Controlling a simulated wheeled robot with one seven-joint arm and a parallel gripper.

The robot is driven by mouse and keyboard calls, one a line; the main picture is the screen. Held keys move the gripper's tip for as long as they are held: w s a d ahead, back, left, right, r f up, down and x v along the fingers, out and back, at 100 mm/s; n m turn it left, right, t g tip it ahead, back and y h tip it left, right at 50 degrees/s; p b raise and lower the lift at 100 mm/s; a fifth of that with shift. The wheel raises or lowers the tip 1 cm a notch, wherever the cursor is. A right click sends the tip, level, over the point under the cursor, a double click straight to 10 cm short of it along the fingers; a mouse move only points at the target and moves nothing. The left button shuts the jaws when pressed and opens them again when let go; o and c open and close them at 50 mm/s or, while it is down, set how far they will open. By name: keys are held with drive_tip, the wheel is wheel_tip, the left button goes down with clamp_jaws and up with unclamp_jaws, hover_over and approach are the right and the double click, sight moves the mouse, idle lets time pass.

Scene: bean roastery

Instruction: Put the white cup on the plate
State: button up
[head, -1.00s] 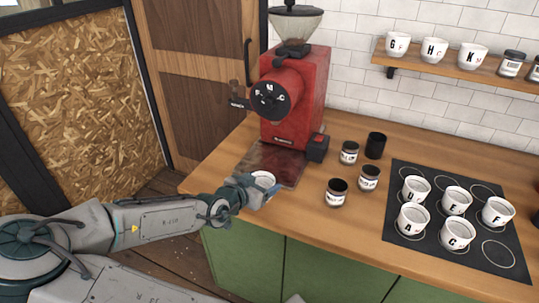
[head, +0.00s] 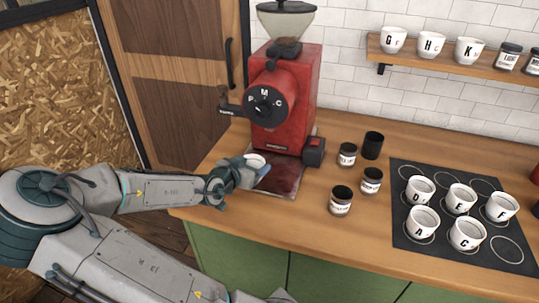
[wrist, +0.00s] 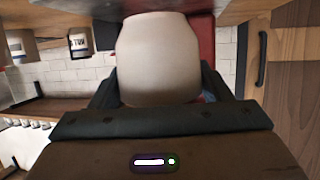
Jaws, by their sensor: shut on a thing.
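The white cup (head: 256,160) is held in my gripper (head: 252,172), over or beside the left part of the plate. In the wrist view the cup (wrist: 160,60) fills the space between the two dark fingers, and no letter shows on its visible side. The plate (head: 279,181) is a dark reddish, shiny flat sheet on the counter at the front of the red grinder. My gripper hides its left part. I cannot tell whether the cup touches the plate or hangs above it.
The red grinder (head: 288,110) stands just behind the plate. Jars (head: 341,200) and a black cup (head: 373,145) stand to the right. Several lettered cups sit on a black mat (head: 411,252) farther right. A wall shelf (head: 440,65) holds more cups.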

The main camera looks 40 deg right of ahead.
drive_tip(key=w+d, duration=0.1)
drive_tip(key=d, duration=0.2)
drive_tip(key=w+d, duration=0.1)
drive_tip(key=d, duration=0.3)
drive_tip(key=w+d, duration=0.1)
drive_tip(key=d, duration=0.3)
drive_tip(key=shift+w, duration=0.1)
drive_tip(key=shift+f+p, duration=0.55)
drive_tip(key=shift+f, duration=1.2)
drive_tip(key=shift+f, duration=0.1)
drive_tip(key=o, duration=1.2)
drive_tip(key=shift+a, duration=0.15)
drive_tip(key=v, duration=1.1)
drive_tip(key=shift+a+r, duration=0.25)
drive_tip(key=shift+a, duration=0.05)
